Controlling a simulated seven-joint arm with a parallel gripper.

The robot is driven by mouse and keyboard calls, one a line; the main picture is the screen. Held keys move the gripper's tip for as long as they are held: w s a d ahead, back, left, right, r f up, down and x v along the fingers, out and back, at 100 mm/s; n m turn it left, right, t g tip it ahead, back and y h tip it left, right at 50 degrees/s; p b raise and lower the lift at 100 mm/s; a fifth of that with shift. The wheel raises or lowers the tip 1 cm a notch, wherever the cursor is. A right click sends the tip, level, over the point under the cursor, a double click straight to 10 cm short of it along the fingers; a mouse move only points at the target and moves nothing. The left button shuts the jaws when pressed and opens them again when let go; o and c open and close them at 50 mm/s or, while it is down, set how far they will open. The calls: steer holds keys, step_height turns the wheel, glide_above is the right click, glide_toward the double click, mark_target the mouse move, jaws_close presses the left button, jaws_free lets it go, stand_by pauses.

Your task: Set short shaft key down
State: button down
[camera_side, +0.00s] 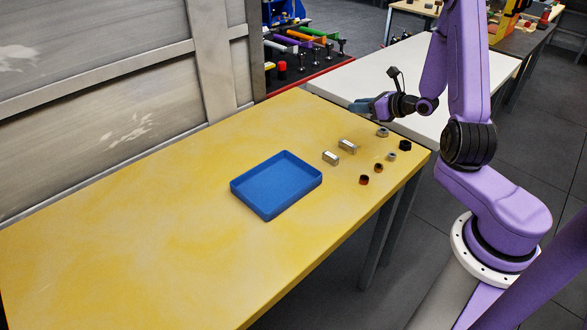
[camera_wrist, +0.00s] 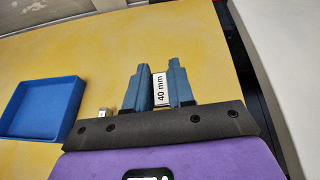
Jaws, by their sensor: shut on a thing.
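My gripper (camera_side: 364,106) is raised over the far right part of the yellow table in the side view. In the wrist view its two blue fingers (camera_wrist: 159,88) are shut on a small shaft key (camera_wrist: 160,89) with a white label reading "40 mm". The held key cannot be made out in the side view. Two silver block-shaped keys, a nearer one (camera_side: 331,158) and a farther one (camera_side: 348,146), lie on the table right of the blue tray (camera_side: 268,210). The tray looks empty. It also shows at the left of the wrist view (camera_wrist: 75,108).
Several small ring or nut parts lie near the table's right edge, among them a black one (camera_side: 404,145), a grey one (camera_side: 382,132) and a brown one (camera_side: 364,180). A white table (camera_side: 440,75) stands behind. The yellow table (camera_side: 130,220) is clear left of the tray.

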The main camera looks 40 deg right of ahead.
steer(key=s+a+r+n+g+y, duration=0.1)
steer(key=s+a+n+g+y, duration=0.25)
steer(key=a, duration=0.65)
steer(key=s+a+r+n+g+y, duration=0.15)
steer(key=s+a+n+y, duration=0.3)
steer(key=a, duration=0.65)
steer(key=s+a+r+n+g+y, duration=0.1)
steer(key=s+a+n+g+y, duration=0.3)
steer(key=a, duration=0.6)
glide_above(267, 192)
steer(key=shift+n+h, duration=0.3)
steer(key=f, duration=0.9)
steer(key=shift+s+f, duration=0.15)
steer(key=shift+s, duration=0.15)
steer(key=shift+w+f+t, duration=0.15)
steer(key=shift+f+t, duration=0.05)
steer(key=shift+f, duration=0.75)
steer(key=shift+w+f+t, duration=0.15)
steer(key=shift+f+t, duration=0.05)
steer(key=shift+f, duration=0.75)
steer(key=shift+f, duration=0.1)
steer(key=c, duration=1)
jaws_free()
steer(key=shift+o, duration=0.2)
